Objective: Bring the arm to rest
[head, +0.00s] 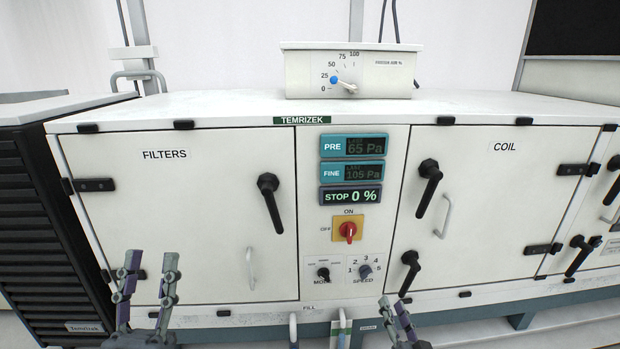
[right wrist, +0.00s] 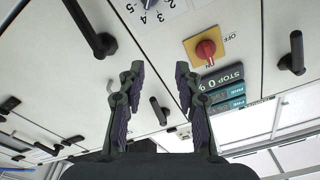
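My left gripper (head: 151,264) is low in the head view, in front of the FILTERS door (head: 200,210). Its two fingers stand apart with nothing between them. My right gripper (head: 393,304) is at the bottom of the head view, below the COIL door (head: 490,210) and right of the speed knob (head: 365,271). In the right wrist view, the right gripper (right wrist: 159,68) has its fingers apart and is empty. The cabinet front and the red switch (right wrist: 206,49) show beyond it, turned over. No contact between either gripper and the cabinet can be made out.
The control panel has a red switch (head: 348,230), a mode knob (head: 323,273) and a display (head: 350,195) reading STOP 0 %. Black door handles (head: 270,203) (head: 428,188) (head: 410,272) jut out. A dial box (head: 350,75) stands on top. A dark louvred unit (head: 45,220) is at left.

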